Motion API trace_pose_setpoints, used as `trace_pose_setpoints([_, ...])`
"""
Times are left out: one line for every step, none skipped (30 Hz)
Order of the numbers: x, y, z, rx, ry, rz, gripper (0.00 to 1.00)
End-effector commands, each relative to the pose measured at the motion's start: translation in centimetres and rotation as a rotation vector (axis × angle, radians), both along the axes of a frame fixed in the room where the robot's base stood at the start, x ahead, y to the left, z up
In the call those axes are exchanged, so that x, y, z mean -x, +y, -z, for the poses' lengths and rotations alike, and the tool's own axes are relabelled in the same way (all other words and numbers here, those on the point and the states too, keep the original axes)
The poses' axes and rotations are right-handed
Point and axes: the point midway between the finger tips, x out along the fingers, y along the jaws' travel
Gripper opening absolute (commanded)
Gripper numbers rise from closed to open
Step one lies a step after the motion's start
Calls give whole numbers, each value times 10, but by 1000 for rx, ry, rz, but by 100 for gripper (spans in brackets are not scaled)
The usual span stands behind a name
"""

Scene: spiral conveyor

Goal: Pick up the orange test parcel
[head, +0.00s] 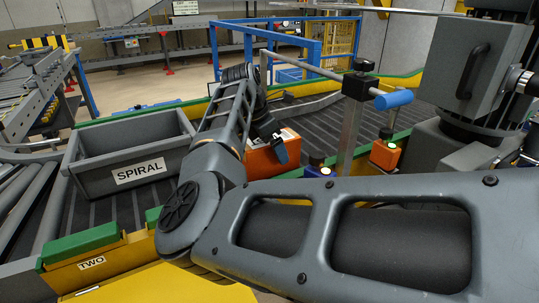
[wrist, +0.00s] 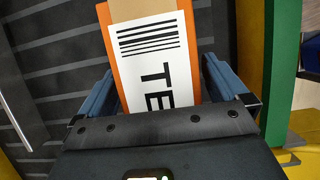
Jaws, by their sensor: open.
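The orange test parcel (head: 265,161) lies on the dark conveyor belt, partly hidden behind my arm in the head view. In the wrist view the orange parcel (wrist: 193,76) carries a white label with a barcode and the letters "TE", and a tan strip at its far end. My gripper (wrist: 157,85) is open, with one blue-grey finger on each side of the parcel. A gap shows beside the right finger; the left finger is close to the parcel's edge. I cannot tell whether it touches. In the head view my gripper (head: 272,142) is at the parcel, mostly hidden.
A grey bin marked "SPIRAL" (head: 130,158) stands on the belt to the left. A green and yellow rail (wrist: 284,60) runs right of the parcel. A metal post (head: 352,125) with a blue cylinder and an orange sensor box (head: 385,154) stand to the right.

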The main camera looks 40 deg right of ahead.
Motion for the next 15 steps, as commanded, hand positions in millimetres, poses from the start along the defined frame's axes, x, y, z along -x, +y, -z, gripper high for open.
trace_pose_setpoints([0, 0, 0, 0, 0, 0, 100])
trace_pose_setpoints([0, 0, 0, 0, 0, 0, 100])
trace_pose_setpoints([0, 0, 1, 0, 0, 0, 100])
trace_pose_setpoints([0, 0, 1, 0, 0, 0, 100])
trace_pose_setpoints([0, 0, 2, 0, 0, 0, 100])
trace_pose_setpoints([0, 0, 2, 0, 0, 0, 100])
trace_pose_setpoints([0, 0, 2, 0, 0, -1, 100])
trace_pose_setpoints([0, 0, 3, 0, 0, -1, 100])
trace_pose_setpoints([0, 0, 4, 0, 0, -1, 100])
trace_pose_setpoints([0, 0, 4, 0, 1, -1, 100])
trace_pose_setpoints([0, 0, 4, 0, 1, -1, 100])
trace_pose_setpoints([0, 0, 5, 0, 1, -1, 100])
trace_pose_setpoints([0, 0, 5, 0, 1, -1, 100])
trace_pose_setpoints([0, 0, 5, 0, 1, -1, 100])
trace_pose_setpoints([0, 0, 5, 0, 1, -1, 100])
